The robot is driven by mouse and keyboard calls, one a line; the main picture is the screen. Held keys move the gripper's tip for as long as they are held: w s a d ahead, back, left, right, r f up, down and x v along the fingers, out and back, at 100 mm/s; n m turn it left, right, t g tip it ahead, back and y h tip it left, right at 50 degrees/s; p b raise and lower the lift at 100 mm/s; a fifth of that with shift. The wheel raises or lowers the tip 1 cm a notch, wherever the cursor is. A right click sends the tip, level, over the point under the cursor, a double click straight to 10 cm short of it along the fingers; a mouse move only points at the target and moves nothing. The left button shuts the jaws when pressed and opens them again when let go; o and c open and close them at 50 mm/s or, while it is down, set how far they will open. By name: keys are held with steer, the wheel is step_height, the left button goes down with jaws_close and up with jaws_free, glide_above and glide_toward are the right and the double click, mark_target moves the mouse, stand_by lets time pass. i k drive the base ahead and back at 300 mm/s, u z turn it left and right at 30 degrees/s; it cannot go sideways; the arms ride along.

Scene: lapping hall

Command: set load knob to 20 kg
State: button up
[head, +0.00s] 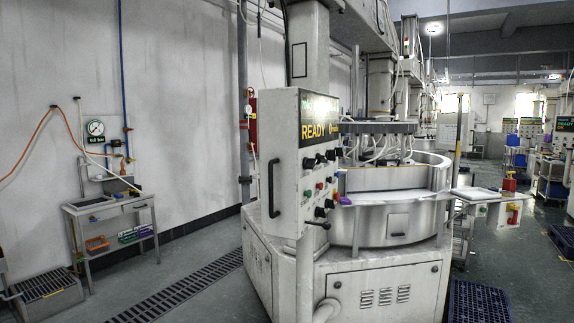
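A white control panel (284,130) stands left of the middle, on the front of a lapping machine. Its face is seen at a slant. A lit display (319,130) at its top reads "READY". Below it is a row of black knobs (309,163). Small coloured buttons (320,186) sit lower, with more black knobs (320,212) and a black lever near the bottom. The labels are too small to read, so I cannot tell which knob is the load knob or its setting. My gripper does not show in this view.
The round steel machine tub (395,222) stands right of the panel. A steel side table (112,207) with a pressure gauge (95,128) above it is at the left wall. A floor grate (190,285) runs between.

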mark_target(307, 163)
steer(key=i, duration=1.45)
steer(key=z, duration=0.55)
steer(key=i, duration=1.4)
steer(key=z, duration=0.3)
